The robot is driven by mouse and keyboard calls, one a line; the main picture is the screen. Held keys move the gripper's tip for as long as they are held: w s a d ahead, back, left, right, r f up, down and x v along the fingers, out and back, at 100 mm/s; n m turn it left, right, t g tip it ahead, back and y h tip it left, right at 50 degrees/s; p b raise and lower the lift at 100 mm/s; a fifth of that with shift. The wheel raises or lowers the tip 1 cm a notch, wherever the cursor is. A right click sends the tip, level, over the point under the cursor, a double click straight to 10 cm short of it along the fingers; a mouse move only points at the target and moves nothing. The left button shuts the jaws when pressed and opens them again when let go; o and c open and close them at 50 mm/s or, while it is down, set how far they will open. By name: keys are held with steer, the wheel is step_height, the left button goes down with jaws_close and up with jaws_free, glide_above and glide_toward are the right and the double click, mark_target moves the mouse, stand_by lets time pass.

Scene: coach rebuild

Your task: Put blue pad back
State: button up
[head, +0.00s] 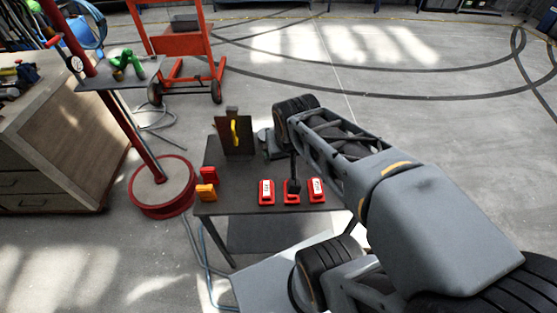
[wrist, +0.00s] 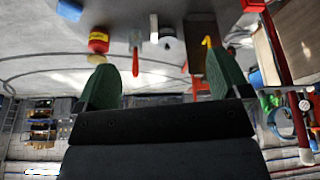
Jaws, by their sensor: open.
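A small blue block (wrist: 69,10), which looks like the blue pad, is at the upper left edge of the wrist view, partly cut off. I cannot make it out in the head view, where my arm covers part of the table. My gripper (wrist: 164,72) is open, with its two green fingers apart and nothing between them. The blue block lies beyond the left finger, clear of it. In the head view my arm reaches over the dark table (head: 240,180), and its wrist hides most of the gripper.
A brown upright board (head: 236,138) with a yellow piece stands at the table's back. Red (head: 208,175) and orange (head: 205,192) blocks sit at the left edge. A red-based stand (head: 163,187) is left.

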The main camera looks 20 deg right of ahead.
steer(key=s+a+n, duration=0.1)
steer(key=s+a+r+n+y, duration=0.1)
steer(key=a, duration=0.1)
steer(key=shift+s+a, duration=0.25)
steer(key=shift+s, duration=0.1)
steer(key=shift+r, duration=0.1)
stand_by(1.0)
